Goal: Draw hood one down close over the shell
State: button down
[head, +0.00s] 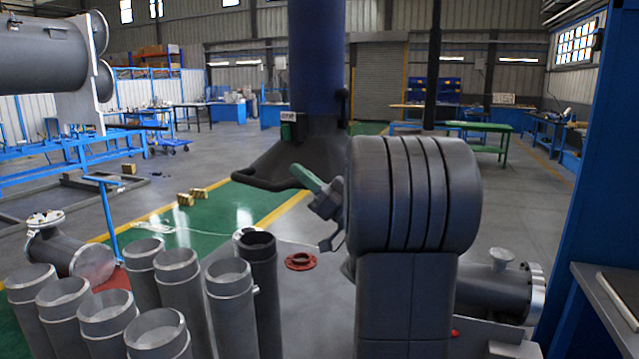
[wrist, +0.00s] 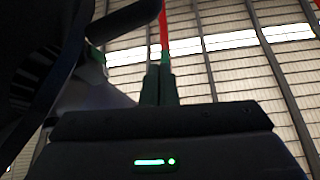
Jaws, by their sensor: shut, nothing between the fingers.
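Hood one (head: 290,160) is a dark flared hood with a small "ONE" label, hanging under a thick blue duct. A dark bar runs along its lower front edge. A grey flanged shell (head: 500,290) lies on the bench at the right, partly hidden behind my arm. My gripper (head: 308,180) is shut and empty, in front of the hood's lower right edge in the head view. Whether it touches the hood I cannot tell. In the wrist view the shut fingers (wrist: 160,85) point upward, with the dark hood (wrist: 45,60) close at the left.
Several upright grey pipes (head: 228,275) stand at the front left. A red ring (head: 300,261) lies on the grey bench top (head: 290,310). A flanged vessel (head: 50,60) is at the upper left, another (head: 70,250) below. A blue cabinet (head: 600,180) edges the right.

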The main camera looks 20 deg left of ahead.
aim_at(289, 186)
jog(key=a+f, duration=0.2)
jog(key=a, duration=0.1)
jog(key=shift+f+p, duration=0.25)
jog(key=shift+p, duration=0.15)
jog(key=shift+f, duration=0.1)
notch_tip(289, 186, down, 6)
jog(key=b, duration=0.7)
jog(key=shift+f+b, duration=0.2)
jog(key=shift+b, duration=0.15)
jog(key=shift+r, duration=0.15)
